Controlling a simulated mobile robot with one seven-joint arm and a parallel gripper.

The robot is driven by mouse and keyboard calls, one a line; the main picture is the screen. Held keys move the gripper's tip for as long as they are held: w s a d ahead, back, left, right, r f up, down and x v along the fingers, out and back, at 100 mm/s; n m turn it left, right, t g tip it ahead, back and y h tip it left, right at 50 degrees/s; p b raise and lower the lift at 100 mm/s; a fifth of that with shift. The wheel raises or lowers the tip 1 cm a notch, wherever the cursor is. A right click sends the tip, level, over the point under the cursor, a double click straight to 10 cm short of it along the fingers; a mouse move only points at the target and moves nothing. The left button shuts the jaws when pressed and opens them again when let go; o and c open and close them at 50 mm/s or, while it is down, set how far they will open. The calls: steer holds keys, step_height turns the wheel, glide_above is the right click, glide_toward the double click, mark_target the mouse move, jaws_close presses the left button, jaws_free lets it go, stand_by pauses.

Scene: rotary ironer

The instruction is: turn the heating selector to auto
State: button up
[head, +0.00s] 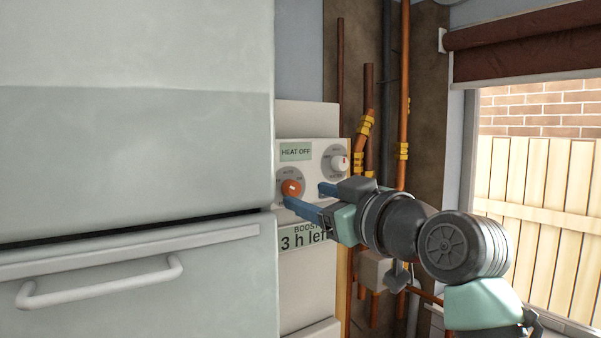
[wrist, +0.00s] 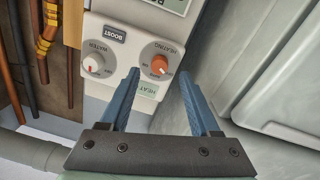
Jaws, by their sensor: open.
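The heating selector is an orange knob (head: 291,188) with a pale mark, on a white control panel (head: 318,153). It also shows in the wrist view (wrist: 159,65), upside down beside the word HEATING. The label (head: 296,152) above it reads HEAT OFF. The dial lettering is too small to tell which position the mark points to. My gripper (head: 304,193) is open and empty. In the wrist view its two blue fingers (wrist: 159,74) appear on either side of the orange knob. I cannot tell whether they touch it.
A white water knob (head: 339,163) sits beside the selector on the panel. A BOOST button (wrist: 115,33) is between them. A large pale cabinet (head: 130,140) stands close on the left. Copper pipes (head: 403,100) run up the wall to the right, near a window.

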mark_target(295, 191)
steer(key=p+x, duration=0.1)
steer(key=x, duration=0.2)
steer(key=shift+w+a+r+p, duration=0.15)
steer(key=shift+w+a+p, duration=0.1)
steer(key=shift+a+p, duration=0.1)
steer(key=shift+w, duration=0.2)
steer(key=shift+c, duration=0.3)
jaws_close()
